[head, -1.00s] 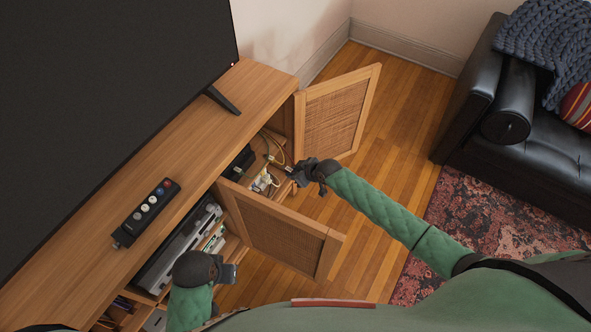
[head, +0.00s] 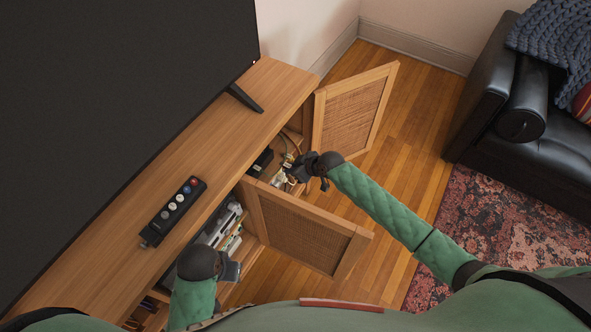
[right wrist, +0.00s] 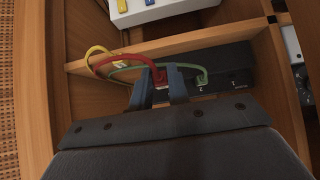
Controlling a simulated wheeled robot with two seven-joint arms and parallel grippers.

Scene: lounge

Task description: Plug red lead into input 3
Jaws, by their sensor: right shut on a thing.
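My right gripper (right wrist: 158,88) is shut on the red plug (right wrist: 160,77) of the red lead (right wrist: 125,59), which arcs away to the left. The plug is in front of a black input box (right wrist: 236,62) in the cabinet; I cannot tell whether it touches a socket. A green lead (right wrist: 175,67) runs to the box just right of the plug, near a small "2" mark. In the head view the right gripper (head: 305,168) reaches into the open cabinet. My left gripper (head: 230,270) is low beside the cabinet front; its finger opening is unclear.
A yellow lead (right wrist: 94,58) loops at the left over a wooden divider. A white power strip (right wrist: 158,10) lies beyond it. Two open cabinet doors, the far one (head: 350,112) and the near one (head: 300,232), flank my right arm. A remote-like black box (head: 173,210) lies on top.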

